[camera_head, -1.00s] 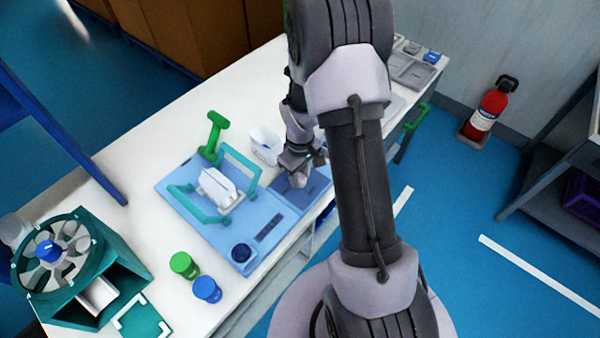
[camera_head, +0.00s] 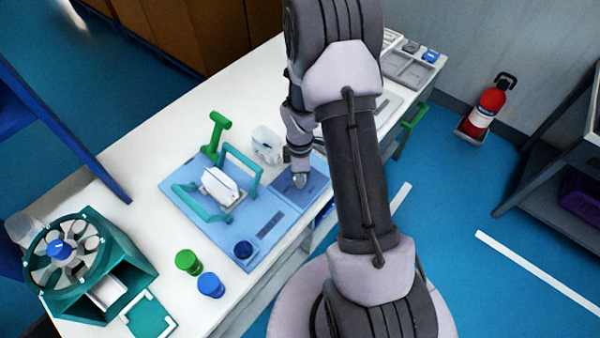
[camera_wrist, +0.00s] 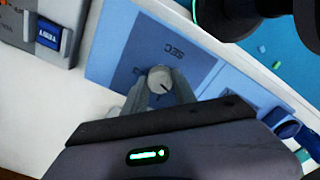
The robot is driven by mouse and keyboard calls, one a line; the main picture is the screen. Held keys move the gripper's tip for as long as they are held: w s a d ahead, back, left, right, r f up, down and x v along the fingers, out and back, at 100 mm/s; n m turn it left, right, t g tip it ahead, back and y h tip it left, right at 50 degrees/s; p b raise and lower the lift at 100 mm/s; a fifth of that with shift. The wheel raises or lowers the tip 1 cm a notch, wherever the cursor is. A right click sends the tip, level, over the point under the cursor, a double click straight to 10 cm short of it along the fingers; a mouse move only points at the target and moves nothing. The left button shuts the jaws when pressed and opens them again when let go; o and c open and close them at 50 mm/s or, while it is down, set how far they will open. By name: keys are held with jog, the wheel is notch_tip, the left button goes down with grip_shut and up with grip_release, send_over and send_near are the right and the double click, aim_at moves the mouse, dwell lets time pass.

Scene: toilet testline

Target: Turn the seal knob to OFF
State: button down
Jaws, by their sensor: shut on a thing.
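The seal knob (camera_wrist: 160,78) is a small round grey-white knob with a dark pointer line, on a dark blue panel (camera_wrist: 140,55) with "SEC" lettering. In the wrist view my gripper (camera_wrist: 160,88) has its two grey fingers closed on either side of the knob. The pointer line aims to the lower right of that view. The OFF mark cannot be read. In the head view my gripper (camera_head: 300,180) reaches down onto the right part of the light blue station (camera_head: 215,230). The knob itself is mostly hidden there by the gripper.
On the station, a white block (camera_head: 222,184) sits between teal handles (camera_head: 250,165). A white container (camera_head: 267,143) stands behind my gripper. Green (camera_head: 188,262) and blue (camera_head: 210,285) caps stand at the table's front edge. A teal carousel (camera_head: 75,250) is at left.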

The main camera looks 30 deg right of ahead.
jog(key=shift+n, duration=0.4)
jog(key=c, duration=1)
grip_release()
jog(key=shift+r, duration=0.1)
notch_tip(320, 180, up, 17)
jog(key=p, duration=0.5)
jog(key=shift+r, duration=0.15)
